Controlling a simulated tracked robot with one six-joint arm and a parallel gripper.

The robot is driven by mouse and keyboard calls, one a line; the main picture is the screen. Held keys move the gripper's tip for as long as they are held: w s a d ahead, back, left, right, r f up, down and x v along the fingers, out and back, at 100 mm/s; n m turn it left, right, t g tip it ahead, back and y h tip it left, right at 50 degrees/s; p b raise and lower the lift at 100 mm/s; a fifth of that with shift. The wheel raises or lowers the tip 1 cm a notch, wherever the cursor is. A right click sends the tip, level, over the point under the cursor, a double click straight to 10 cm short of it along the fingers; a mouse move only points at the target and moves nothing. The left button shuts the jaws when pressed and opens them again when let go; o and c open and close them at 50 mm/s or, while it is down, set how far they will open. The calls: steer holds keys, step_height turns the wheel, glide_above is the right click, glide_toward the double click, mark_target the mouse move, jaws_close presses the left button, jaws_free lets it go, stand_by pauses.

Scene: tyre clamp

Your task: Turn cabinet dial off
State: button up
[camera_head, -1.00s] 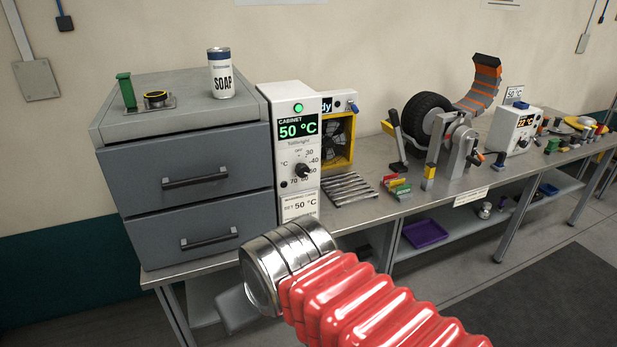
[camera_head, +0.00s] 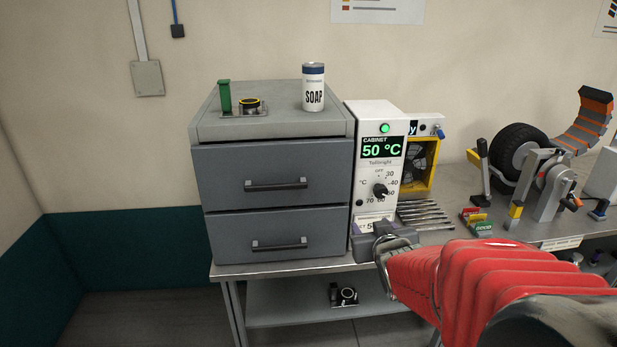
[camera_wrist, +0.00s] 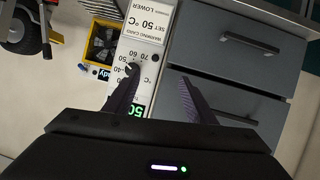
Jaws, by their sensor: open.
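The cabinet dial (camera_head: 380,190) is a black knob on the white cabinet control panel (camera_head: 367,172). The panel's green display reads 50 °C, and a green lamp is lit above it. The scale around the dial has OFF at the top and numbers up to 70. My gripper (camera_head: 374,230) is in front of the panel's lower part, below the dial, and covers part of the warning card. In the wrist view, my gripper (camera_wrist: 159,75) has its fingers spread with nothing between them. The dial (camera_wrist: 131,69) shows close to the left finger's tip there, partly hidden; contact is unclear.
A tyre (camera_head: 518,151) in a clamp stands further right.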

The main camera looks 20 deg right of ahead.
steer(key=d+f+t, duration=0.2)
steer(key=d+t, duration=0.2)
steer(key=d, duration=0.4)
steer(key=shift+s+d+f+m+t, duration=0.2)
steer(key=shift+s+d+m+t, duration=0.1)
steer(key=shift+s+d+t, duration=0.1)
steer(key=shift+w, duration=0.15)
